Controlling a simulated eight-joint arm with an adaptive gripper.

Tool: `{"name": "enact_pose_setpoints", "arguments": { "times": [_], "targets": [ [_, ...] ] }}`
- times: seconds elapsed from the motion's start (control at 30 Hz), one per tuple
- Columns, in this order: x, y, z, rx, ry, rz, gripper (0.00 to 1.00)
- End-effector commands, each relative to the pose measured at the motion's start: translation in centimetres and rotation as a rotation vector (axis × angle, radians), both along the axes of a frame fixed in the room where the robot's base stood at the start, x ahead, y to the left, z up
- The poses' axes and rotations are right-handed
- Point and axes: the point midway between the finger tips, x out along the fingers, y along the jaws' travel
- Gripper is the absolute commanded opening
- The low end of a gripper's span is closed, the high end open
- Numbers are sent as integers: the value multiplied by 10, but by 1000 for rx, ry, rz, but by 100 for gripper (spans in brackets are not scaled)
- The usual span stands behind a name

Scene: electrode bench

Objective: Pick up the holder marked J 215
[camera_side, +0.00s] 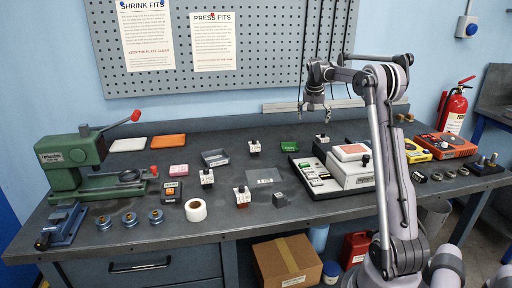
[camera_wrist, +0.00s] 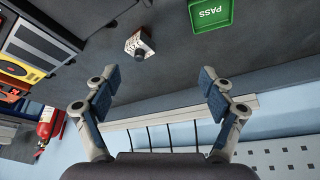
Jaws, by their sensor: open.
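Several small holders with white labelled faces and dark knobs stand on the bench. In the side view one is at the back right (camera_side: 322,139), one at the back middle (camera_side: 254,147), one left of centre (camera_side: 207,177) and one nearer the front (camera_side: 242,195). Their markings are too small to read, so I cannot tell which is J 215. My gripper (camera_side: 315,105) is open and empty, above the back of the bench near the back right holder. In the wrist view, a holder (camera_wrist: 140,44) lies beyond my open fingertips (camera_wrist: 159,88), apart from them.
A green PASS tray (camera_side: 290,146) sits left of the back right holder. A green press (camera_side: 75,165) is at the left. A pegboard (camera_side: 225,50) rises behind the bench.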

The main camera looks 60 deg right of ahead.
Motion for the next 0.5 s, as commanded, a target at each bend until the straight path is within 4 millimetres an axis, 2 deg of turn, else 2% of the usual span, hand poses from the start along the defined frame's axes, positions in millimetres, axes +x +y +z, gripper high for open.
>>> {"name": "enact_pose_setpoints", "arguments": {
  "times": [0.03, 0.13, 0.27, 0.5],
  "targets": [
    [-8, -16, -6, 3, 2, -37, 83],
    [-19, -35, -13, 7, 5, -83, 83],
    [-25, -45, -21, 10, 8, -108, 83],
    [-23, -58, -52, 10, 8, -108, 83]
  ]
}}
